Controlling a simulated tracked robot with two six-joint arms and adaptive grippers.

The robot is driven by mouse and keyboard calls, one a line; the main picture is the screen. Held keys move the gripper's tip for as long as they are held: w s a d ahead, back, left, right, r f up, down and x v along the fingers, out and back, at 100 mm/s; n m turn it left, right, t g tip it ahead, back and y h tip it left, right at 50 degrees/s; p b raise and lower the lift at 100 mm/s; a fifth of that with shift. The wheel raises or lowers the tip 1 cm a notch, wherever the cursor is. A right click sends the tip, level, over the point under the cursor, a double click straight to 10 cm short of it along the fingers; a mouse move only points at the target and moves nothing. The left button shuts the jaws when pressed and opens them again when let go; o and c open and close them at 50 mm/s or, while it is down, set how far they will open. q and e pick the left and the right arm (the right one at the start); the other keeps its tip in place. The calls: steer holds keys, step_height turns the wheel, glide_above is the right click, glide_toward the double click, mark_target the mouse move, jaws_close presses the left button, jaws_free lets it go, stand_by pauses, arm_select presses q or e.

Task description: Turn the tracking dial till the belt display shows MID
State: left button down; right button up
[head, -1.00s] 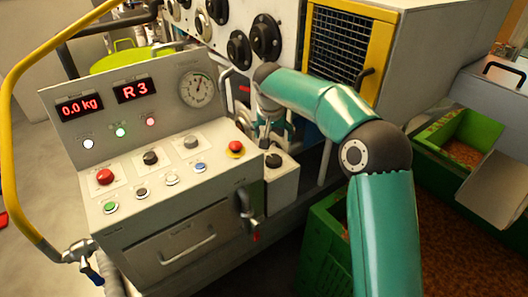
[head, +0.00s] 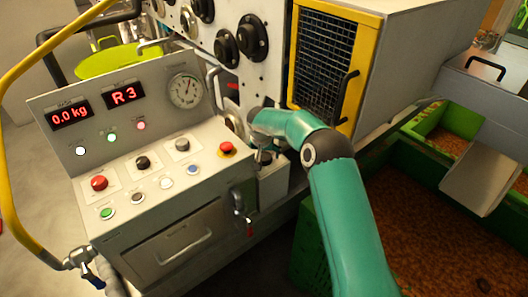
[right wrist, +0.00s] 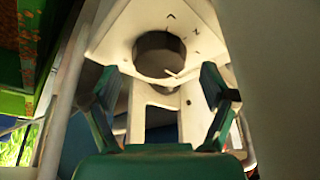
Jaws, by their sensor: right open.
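The belt display (head: 124,95) on the console reads "R 3" in red. The tracking dial appears in the right wrist view as a dark round knob (right wrist: 158,54) with a pale pointer mark, on a light plate with small markings. In the head view my right gripper (head: 263,152) is at the small pale box (head: 273,180) right of the console and mostly hides the dial. In the right wrist view my right gripper (right wrist: 160,82) is open, its two green fingers either side of the knob's line, with the knob just beyond them. Contact cannot be told. My left gripper is out of view.
The sloped console (head: 150,185) carries a 0.0 kg display (head: 70,113), a round gauge (head: 185,90), buttons and a red emergency stop (head: 227,149). A yellow-framed grille (head: 325,55) stands behind my right arm. Green crates (head: 440,200) of brown material lie right.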

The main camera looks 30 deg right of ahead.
steer(key=shift+x, duration=0.85)
steer(key=shift+c, duration=0.2)
steer(key=c, duration=1.1)
